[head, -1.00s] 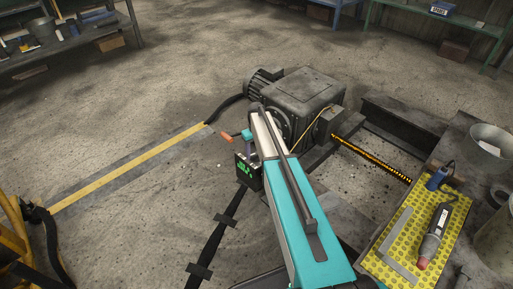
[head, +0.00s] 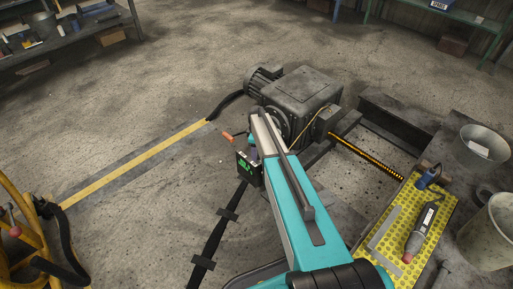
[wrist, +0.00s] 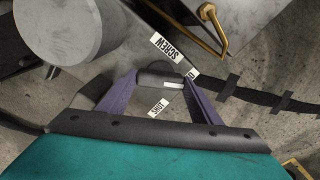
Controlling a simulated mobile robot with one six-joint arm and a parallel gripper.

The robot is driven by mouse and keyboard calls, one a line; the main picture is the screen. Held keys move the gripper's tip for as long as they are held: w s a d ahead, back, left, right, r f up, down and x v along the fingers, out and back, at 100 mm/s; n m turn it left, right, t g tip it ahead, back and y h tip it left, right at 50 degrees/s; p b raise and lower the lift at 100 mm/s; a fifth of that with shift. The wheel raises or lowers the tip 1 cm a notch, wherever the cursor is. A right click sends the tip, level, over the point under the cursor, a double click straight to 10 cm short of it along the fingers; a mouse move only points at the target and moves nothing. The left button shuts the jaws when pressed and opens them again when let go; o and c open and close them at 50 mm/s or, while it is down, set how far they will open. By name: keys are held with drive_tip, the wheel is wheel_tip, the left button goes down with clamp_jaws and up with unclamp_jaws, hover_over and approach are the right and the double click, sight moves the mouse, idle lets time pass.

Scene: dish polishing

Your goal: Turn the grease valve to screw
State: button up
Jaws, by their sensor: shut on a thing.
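In the wrist view, my gripper (wrist: 162,78) has its two purple fingers closed on the sides of a dark, rounded valve knob (wrist: 158,74). A small white mark shows on the knob near the right finger. A white label reading SCREW (wrist: 172,53) lies just above the knob, and another reading SHUT (wrist: 160,106) lies below it. A further label is partly hidden by the right finger. In the head view, my teal arm reaches to the grey gearbox machine (head: 303,91); the fingers and the valve are hidden there.
An orange-tipped handle (head: 228,137) sticks out left of my arm. A yellow dotted mat (head: 446,206) with a power tool (head: 420,232) lies at right, beside metal buckets (head: 482,148). A yellow-striped cable cover (head: 135,165) crosses open floor at left.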

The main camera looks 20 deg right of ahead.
drive_tip(key=shift+w+n+p, duration=0.1)
drive_tip(key=shift+n+p, duration=0.55)
drive_tip(key=shift+n, duration=0.65)
drive_tip(key=o, duration=1.1)
drive_tip(key=shift+r, duration=0.1)
wheel_tip(320, 180, up, 14)
drive_tip(key=shift+f+p, duration=0.15)
drive_tip(key=shift+p, duration=0.9)
